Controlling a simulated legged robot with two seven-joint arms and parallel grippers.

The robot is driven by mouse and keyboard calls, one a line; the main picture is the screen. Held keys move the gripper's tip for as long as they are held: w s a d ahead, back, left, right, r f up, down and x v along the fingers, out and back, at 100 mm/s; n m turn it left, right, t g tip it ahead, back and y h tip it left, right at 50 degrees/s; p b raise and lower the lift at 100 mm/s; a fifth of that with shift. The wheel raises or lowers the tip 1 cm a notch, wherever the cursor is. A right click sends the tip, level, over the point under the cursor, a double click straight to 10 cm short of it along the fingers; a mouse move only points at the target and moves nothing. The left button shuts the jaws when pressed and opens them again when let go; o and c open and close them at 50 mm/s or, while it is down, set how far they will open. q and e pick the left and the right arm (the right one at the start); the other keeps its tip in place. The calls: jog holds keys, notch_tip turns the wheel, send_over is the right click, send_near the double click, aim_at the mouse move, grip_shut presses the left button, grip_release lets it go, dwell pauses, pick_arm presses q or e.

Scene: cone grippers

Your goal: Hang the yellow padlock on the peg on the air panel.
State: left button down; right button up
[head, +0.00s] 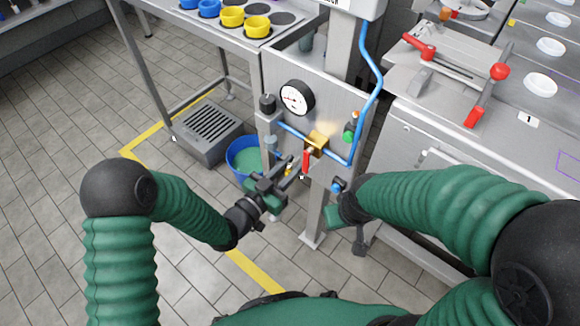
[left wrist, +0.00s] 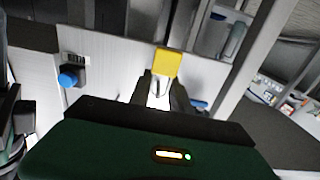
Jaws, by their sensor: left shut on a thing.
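My left gripper (head: 293,170) is in front of the lower part of the grey air panel (head: 285,123). It is shut on the yellow padlock, which shows as a small yellow patch (head: 289,169) between the fingers. In the left wrist view the padlock's yellow body (left wrist: 167,62) is at the fingertips (left wrist: 164,88), in front of a pale surface. I cannot tell whether it touches the panel. I cannot make out the peg clearly. My right gripper (head: 350,208) is to the right of the panel's leg, mostly hidden by its arm; its fingers cannot be read.
A blue bucket (head: 233,150) stands on the floor behind. A bench (head: 420,160) is at the right.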

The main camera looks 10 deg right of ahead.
pick_arm(q)
jog(key=c, duration=1.1)
grip_release()
